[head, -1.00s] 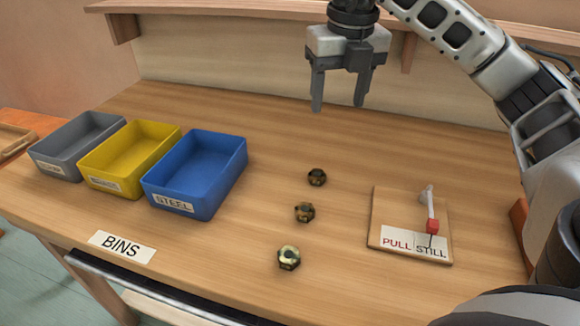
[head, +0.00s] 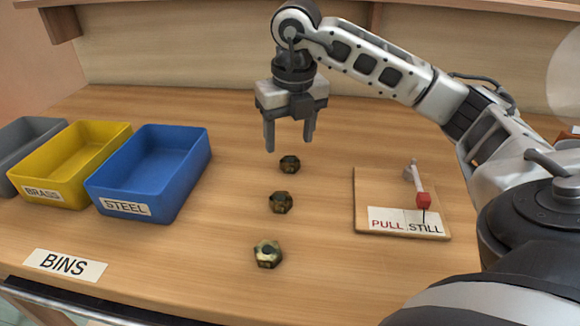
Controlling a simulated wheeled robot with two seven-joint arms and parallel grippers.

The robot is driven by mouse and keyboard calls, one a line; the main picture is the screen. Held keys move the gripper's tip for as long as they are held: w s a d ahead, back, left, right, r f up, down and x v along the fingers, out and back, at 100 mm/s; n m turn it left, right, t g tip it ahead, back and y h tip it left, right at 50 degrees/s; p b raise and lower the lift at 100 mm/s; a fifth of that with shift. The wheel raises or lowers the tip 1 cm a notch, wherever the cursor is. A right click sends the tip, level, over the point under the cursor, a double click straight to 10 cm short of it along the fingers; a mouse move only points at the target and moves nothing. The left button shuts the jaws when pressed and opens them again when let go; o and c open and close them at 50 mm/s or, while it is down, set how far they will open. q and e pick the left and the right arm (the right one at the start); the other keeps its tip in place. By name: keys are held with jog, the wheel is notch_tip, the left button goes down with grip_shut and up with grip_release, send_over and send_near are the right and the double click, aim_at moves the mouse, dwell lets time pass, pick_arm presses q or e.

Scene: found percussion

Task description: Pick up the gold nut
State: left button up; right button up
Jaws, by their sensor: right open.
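Three dark gold nuts lie in a row on the wooden bench: a far nut (head: 290,164), a middle nut (head: 281,203) and a near nut (head: 268,254). All look brassy with dark patches, and the near one shows its hole. My right gripper (head: 290,145) is open and empty, pointing down. Its fingertips are just behind and above the far nut in the picture; I see no contact. My left gripper is not in view.
Blue STEEL bin (head: 188,175), yellow BRASS bin (head: 70,190) and grey bin (head: 22,132) stand at the left. A BINS label (head: 65,265) is at the front edge. A wooden board (head: 370,190) with a red-tipped lever (head: 422,190) lies at the right.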

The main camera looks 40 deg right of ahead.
aim_at(290, 160)
jog(key=shift+w+d+f, duration=0.15)
jog(key=shift+d+f, duration=0.05)
jog(key=shift+f, duration=1.15)
jog(key=shift+w+d+f, duration=0.1)
jog(key=shift+d+f, duration=0.05)
jog(key=shift+f, duration=1.2)
jog(key=c, duration=1.2)
